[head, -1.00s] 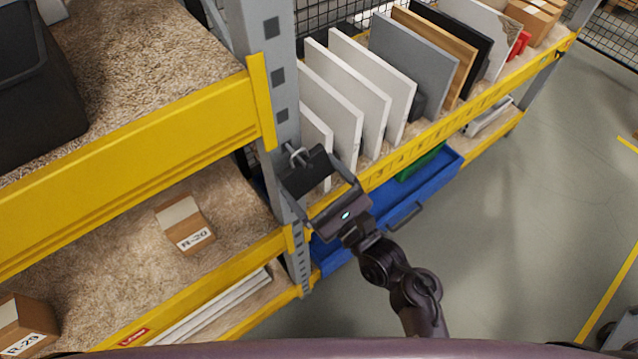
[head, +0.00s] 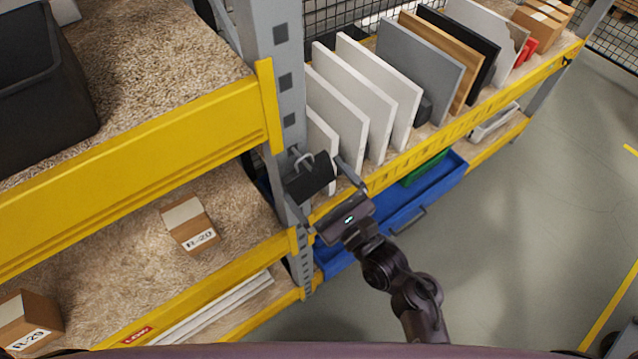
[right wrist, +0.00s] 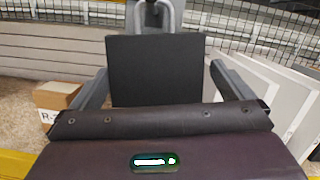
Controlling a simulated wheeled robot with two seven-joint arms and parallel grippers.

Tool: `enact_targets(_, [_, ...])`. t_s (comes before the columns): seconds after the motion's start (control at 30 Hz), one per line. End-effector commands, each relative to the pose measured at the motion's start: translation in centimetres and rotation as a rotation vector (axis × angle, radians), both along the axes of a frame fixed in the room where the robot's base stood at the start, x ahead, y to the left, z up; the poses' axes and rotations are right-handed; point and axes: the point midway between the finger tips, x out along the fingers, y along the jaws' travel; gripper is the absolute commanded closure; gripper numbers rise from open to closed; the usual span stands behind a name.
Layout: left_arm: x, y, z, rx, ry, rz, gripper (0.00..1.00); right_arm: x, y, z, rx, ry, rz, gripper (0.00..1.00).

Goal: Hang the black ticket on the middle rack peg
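The black ticket (head: 308,178) hangs at a metal hook-shaped peg (head: 300,158) on the grey rack upright. In the right wrist view the ticket (right wrist: 155,68) is a flat dark square, with the metal loop (right wrist: 150,14) at its top edge. My right gripper (head: 315,184) faces the ticket. Its two fingers stand apart on either side, with a visible gap to the ticket on the right in the right wrist view. The ticket's lower edge is hidden behind the gripper body in that view. My left gripper is not in view.
White panels (head: 375,88) and other boards stand on the shelf right of the upright (head: 268,50). Yellow beams (head: 140,140) border the shelves. A carton (head: 188,222) sits on the left lower shelf. A blue bin (head: 400,205) lies below. Open floor is at right.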

Motion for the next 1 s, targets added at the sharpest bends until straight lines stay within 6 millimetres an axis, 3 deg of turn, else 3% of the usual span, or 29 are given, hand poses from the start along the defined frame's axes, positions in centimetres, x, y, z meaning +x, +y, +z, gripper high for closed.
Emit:
enact_targets(0.23, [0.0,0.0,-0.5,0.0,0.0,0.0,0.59,-0.9,-0.8,-0.5,0.0,0.002,0.0,0.0])
enact_targets(0.6, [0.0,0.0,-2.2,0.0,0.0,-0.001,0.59,-5.4,-4.3,-1.5,-0.001,0.001,0.0,0.0])
enact_targets(0.83, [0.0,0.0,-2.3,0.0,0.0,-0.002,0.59,-6.0,-4.8,-1.7,-0.008,0.0,-0.002,0.0])
enact_targets(0.93, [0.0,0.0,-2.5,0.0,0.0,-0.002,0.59,-5.8,-4.8,-3.9,-0.078,-0.002,-0.022,0.0])
enact_targets(1.0, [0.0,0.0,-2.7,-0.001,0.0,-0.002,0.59,-5.5,-4.8,-7.2,-0.191,-0.006,-0.046,0.0])
